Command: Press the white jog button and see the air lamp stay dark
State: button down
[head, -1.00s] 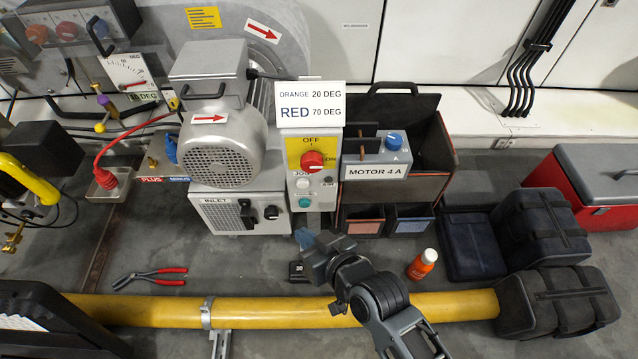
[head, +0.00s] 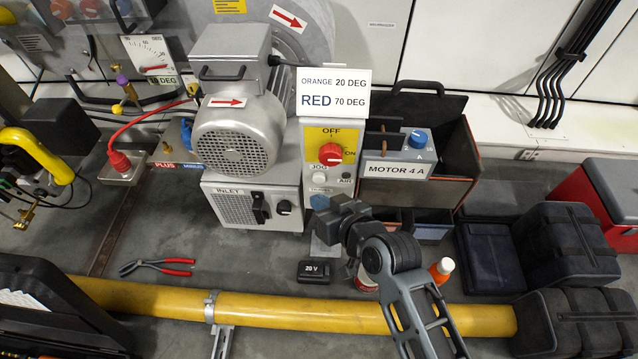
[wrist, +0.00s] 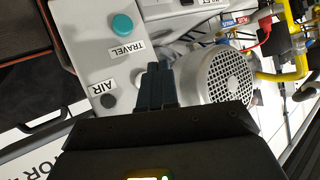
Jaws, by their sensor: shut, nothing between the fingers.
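The white jog button (head: 320,178) is below the red knob on the grey control box (head: 308,140). The air lamp (head: 347,171) is to its right and looks dark; the wrist view also shows it dark (wrist: 108,101) beside the upside-down AIR label. My gripper (head: 321,204) is shut and empty, in front of the lower panel, just below the jog button in the head view.
The motor (head: 240,140) stands close left of the control box. The MOTOR 4 A box (head: 400,155) and an open dark case are on the right. A yellow pipe (head: 260,310) crosses the floor in front, with red-handled pliers (head: 160,266) and a 20 V block (head: 314,271) behind it.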

aim_at(319, 178)
jog(key=shift+w, duration=0.95)
jog(key=shift+w+b, duration=0.15)
jog(key=shift+b, duration=0.15)
dwell(1.2)
jog(key=shift+w, duration=0.25)
